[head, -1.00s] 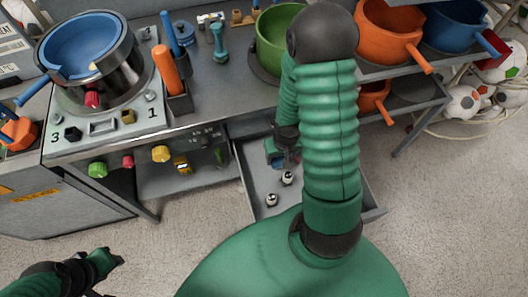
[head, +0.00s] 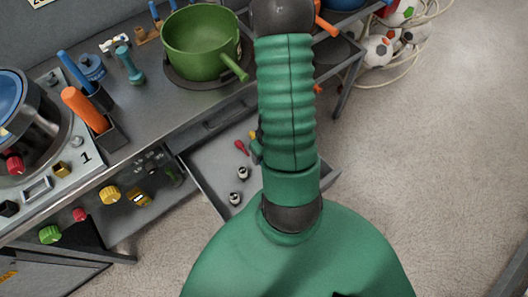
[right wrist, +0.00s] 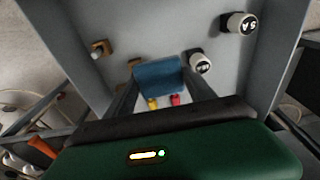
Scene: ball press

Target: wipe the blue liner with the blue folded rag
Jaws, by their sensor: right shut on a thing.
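The blue liner (head: 9,98) sits inside the metal pot (head: 38,125) on the press at the left edge of the head view, partly cut off. The blue folded rag (right wrist: 158,72) shows in the right wrist view between the fingers of my right gripper (right wrist: 160,88), which is shut on it. It is over the open grey drawer; I cannot tell its height above the drawer floor. In the head view my right arm hides the gripper and the rag. My left gripper is not in view.
The open drawer (head: 208,183) holds small black-and-white parts (head: 242,173) and a red part (head: 241,148). On the bench stand a green pot (head: 200,45), an orange-handled tool (head: 85,110) in a holder and a teal dumbbell-shaped piece (head: 130,65). Soccer balls (head: 378,50) lie at the back right.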

